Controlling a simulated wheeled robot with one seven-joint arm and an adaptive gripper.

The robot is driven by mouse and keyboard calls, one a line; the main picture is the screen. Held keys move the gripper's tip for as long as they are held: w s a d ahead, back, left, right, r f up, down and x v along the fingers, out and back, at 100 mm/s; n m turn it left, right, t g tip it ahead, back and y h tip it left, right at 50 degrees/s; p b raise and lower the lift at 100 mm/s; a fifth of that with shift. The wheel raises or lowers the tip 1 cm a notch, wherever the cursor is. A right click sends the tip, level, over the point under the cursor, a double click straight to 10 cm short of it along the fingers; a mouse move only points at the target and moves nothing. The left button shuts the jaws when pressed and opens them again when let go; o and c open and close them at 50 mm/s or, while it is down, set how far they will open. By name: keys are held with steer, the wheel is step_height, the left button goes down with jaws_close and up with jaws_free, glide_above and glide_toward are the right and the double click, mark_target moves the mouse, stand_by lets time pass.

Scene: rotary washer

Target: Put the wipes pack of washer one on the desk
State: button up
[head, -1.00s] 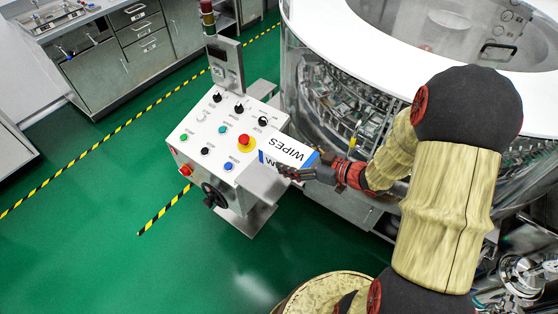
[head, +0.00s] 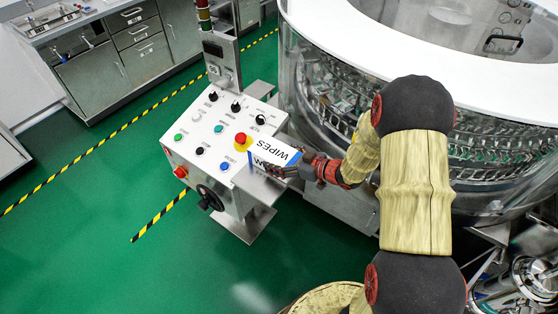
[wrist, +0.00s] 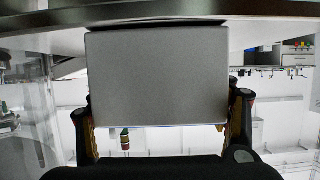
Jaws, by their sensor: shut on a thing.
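The wipes pack (head: 276,151) is a white box with blue edges and the word WIPES. In the head view it is at the right edge of the control panel, beside the red and yellow stop button. My gripper (head: 284,169) is shut on the wipes pack from its right side. In the wrist view the pack's plain grey face (wrist: 157,78) fills the middle, with the gripper fingers (wrist: 160,122) on both sides. Whether the pack touches the panel I cannot tell. The desk (head: 60,27) with a steel sink-like top stands at the upper left.
The control panel (head: 205,140) with knobs and a signal pole stands left of my gripper. The round washer (head: 330,110) with a white rim is behind and right. Green floor (head: 90,230) with yellow-black tape lies open at left, between the panel and the desk.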

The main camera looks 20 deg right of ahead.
steer(key=shift+r, duration=0.1)
steer(key=o, duration=1.4)
